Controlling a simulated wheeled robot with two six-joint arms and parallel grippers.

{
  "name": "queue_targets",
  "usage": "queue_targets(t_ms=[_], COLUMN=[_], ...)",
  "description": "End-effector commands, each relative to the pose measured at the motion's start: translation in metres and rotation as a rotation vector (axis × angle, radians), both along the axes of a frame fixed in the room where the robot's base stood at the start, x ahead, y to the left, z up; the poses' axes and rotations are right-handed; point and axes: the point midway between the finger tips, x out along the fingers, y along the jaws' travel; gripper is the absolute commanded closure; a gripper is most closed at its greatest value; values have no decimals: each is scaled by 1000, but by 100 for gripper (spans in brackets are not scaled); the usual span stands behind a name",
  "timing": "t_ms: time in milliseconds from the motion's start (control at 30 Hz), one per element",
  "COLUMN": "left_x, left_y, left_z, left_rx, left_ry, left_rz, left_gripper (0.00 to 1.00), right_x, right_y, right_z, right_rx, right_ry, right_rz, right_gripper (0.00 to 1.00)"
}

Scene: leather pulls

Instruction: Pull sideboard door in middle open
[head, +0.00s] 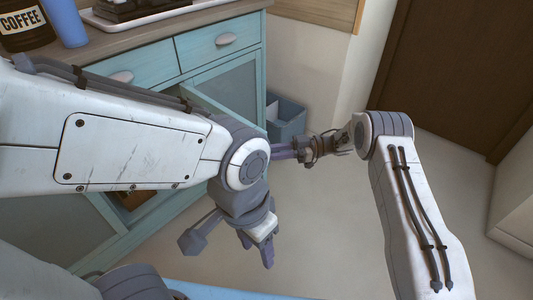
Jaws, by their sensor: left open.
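The light blue sideboard (165,63) stands at the left, with drawers above and panelled doors below. Its middle part is mostly hidden behind my left arm. A slanted blue door edge (205,107) shows above that arm and seems to stand out from the front. Below the arm, a gap shows a brown item inside. My left gripper (232,248) is open and empty, pointing down in front of the sideboard.
A grey-blue bin (287,119) stands on the floor at the sideboard's right end. A coffee jar (25,25), a blue cup (66,22) and a white tray (150,17) are on top. A brown door (450,70) is at the right. Floor between my arms is clear.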

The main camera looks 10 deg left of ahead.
Motion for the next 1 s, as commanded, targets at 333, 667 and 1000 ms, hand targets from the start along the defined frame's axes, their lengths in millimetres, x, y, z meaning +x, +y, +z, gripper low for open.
queue_targets(t_ms=[333,667,1000], left_x=[0,0,0], left_y=[0,0,0], left_z=[5,11,11], left_rx=[0,0,0], left_ry=[0,0,0], left_rz=[0,0,0], left_gripper=[49,49,49], right_x=[7,26,31], right_y=[-23,-81,-98], right_z=[0,-1,0], right_rx=[-1,0,-1], right_ry=[2,-1,1], right_rz=[-2,1,4], right_gripper=[73,73,73])
